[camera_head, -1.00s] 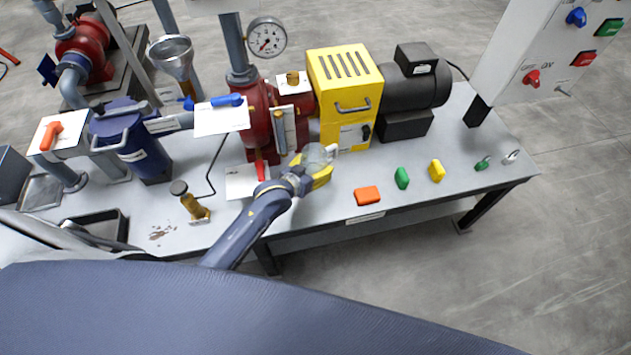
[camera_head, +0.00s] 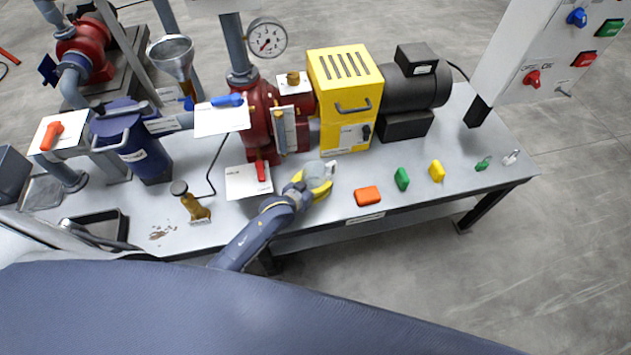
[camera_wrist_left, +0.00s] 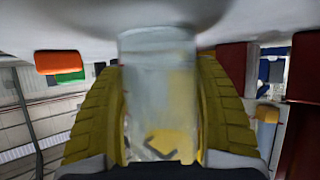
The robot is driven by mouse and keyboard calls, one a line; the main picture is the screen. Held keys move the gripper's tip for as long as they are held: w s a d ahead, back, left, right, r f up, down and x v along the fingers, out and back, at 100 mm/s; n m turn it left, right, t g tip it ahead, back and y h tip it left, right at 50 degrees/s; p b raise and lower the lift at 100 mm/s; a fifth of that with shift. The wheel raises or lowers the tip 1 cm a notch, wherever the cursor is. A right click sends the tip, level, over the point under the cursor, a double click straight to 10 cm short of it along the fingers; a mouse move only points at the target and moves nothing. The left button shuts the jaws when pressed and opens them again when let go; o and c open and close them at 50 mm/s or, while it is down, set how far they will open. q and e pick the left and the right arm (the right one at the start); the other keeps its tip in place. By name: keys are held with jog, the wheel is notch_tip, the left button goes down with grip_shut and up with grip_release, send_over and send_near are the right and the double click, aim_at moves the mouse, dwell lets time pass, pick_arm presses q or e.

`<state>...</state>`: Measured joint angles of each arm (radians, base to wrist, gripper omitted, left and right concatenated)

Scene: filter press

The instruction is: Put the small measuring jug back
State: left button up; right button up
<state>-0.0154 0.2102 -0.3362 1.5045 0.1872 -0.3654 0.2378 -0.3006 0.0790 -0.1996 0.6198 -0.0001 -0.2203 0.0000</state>
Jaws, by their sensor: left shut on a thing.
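The small measuring jug (camera_wrist_left: 160,85) is a clear, see-through vessel between the two yellow fingers of my left gripper in the left wrist view. My left gripper (camera_head: 318,182) is shut on it, over the front part of the bench, just left of the orange block. In the head view the jug is mostly lost among the fingers and hard to make out. Its end lies close to the grey bench top in the wrist view; I cannot tell whether it touches. My right gripper is not in view.
The yellow pump housing (camera_head: 345,80) and red valve body (camera_head: 258,125) stand behind.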

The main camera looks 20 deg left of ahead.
pick_arm(q)
jog(key=shift+f, duration=0.1)
jog(key=o, duration=1.5)
jog(key=shift+o, duration=0.2)
jog(key=v, duration=1.2)
jog(key=shift+r, duration=0.2)
